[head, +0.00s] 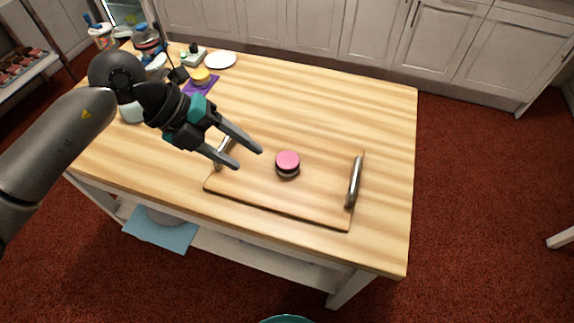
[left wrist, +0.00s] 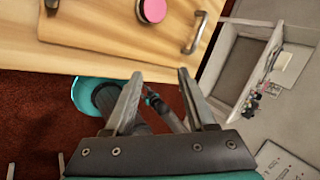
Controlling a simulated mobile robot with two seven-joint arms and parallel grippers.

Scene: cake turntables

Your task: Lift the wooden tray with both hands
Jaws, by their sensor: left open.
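The wooden tray (head: 320,200) lies flat on the wooden table, with a metal handle at each end. Its right handle (head: 354,182) is in clear view; its left handle (head: 222,152) is partly hidden behind my left gripper's fingers. A small round cake (head: 287,164) with a pink top and dark side sits on the tray. My left gripper (head: 248,159) is open and empty, its fingers over the tray's left end. In the left wrist view the tray (left wrist: 100,22), a handle (left wrist: 195,33) and the pink cake (left wrist: 153,10) show beyond the open fingers. My right gripper is not in view.
Further back on the table (head: 390,120) stand a white plate (head: 220,60), a yellow item (head: 200,76) on a purple mat, and several jars and containers at the back left. The table's right side is clear. White cabinets (head: 310,30) line the wall behind.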

